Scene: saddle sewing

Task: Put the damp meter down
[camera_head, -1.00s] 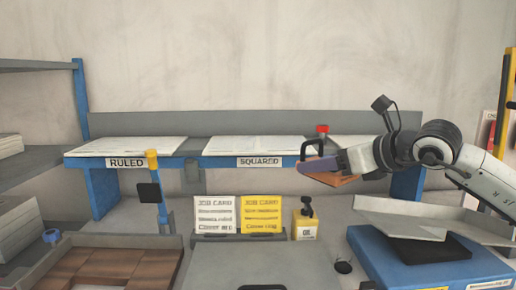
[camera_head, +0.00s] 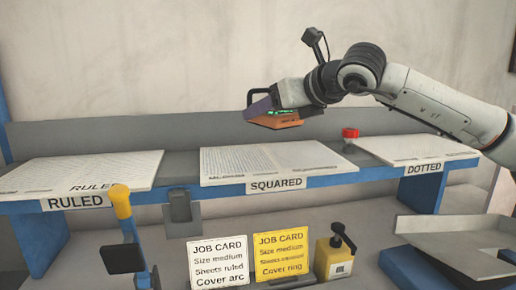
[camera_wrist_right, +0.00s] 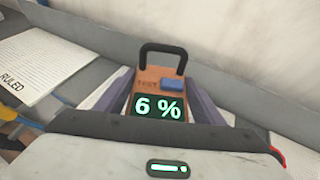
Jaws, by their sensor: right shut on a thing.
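The damp meter (camera_head: 277,121) is an orange block with a dark loop handle. My right gripper (camera_head: 262,108) is shut on it and holds it in the air in front of the wall, above the back of the squared stack. The meter is clear of the shelf. My left gripper is not in view.
A blue-edged shelf (camera_head: 315,181) carries paper stacks labelled ruled (camera_head: 80,172), squared (camera_head: 270,160) and dotted (camera_head: 415,150). A red-capped container (camera_head: 350,138) stands between squared and dotted. Two job cards (camera_head: 250,260), a yellow bottle (camera_head: 335,258) and a yellow-topped lever (camera_head: 121,202) are in front.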

